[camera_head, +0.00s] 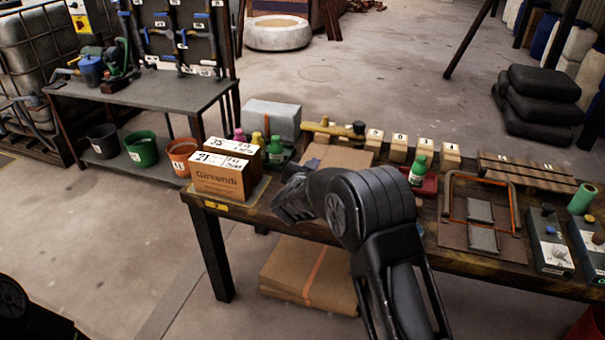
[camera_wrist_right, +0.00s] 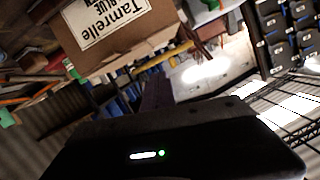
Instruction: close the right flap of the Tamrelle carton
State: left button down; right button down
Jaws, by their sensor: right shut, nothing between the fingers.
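The Tamrelle carton is brown cardboard with a white printed label. In the right wrist view the carton (camera_wrist_right: 158,22) fills the top, cut by the frame edge, with its label facing the camera. In the head view a brown cardboard surface (camera_head: 338,157) shows behind my right arm and seems to be the carton. The arm hides most of it, and I cannot tell how its right flap stands. My right gripper (camera_head: 288,198) is at the bench's front edge, in front of the carton, shut and empty. It also shows in the right wrist view (camera_wrist_right: 156,93). My left gripper is out of view.
White-topped Girvendi boxes (camera_head: 218,178) stand left of my right gripper. A green bottle (camera_head: 418,170) and numbered wooden blocks (camera_head: 398,149) are on the bench to the right. Flat cardboard (camera_head: 310,275) lies below.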

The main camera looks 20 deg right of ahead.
jog(key=b+v, duration=0.1)
jog(key=v, duration=0.6)
jog(key=shift+f, duration=0.1)
jog(key=s+a+f+n+g+y, duration=0.1)
jog(key=s+a+f+n+y, duration=0.1)
jog(key=s+a+f+y, duration=0.3)
jog(key=s+a+f+n+g+y, duration=0.15)
jog(key=a+f, duration=0.25)
jog(key=f, duration=0.4)
jog(key=s+a+f+n+g+y, duration=0.1)
jog(key=s+a+f+n+y, duration=0.1)
jog(key=s+a+f, duration=0.3)
jog(key=s+a+f+n+g+y, duration=0.1)
jog(key=s+f+g, duration=0.3)
jog(key=s+f, duration=0.4)
jog(key=s+a+f+n+g+y, duration=0.1)
jog(key=s+a+f+g+y, duration=0.2)
jog(key=s, duration=1.9)
notch_tip(320, 180, down, 5)
jog(key=shift+s+a+f+g, duration=0.2)
jog(key=shift+s+f+g, duration=0.1)
jog(key=shift+g, duration=0.55)
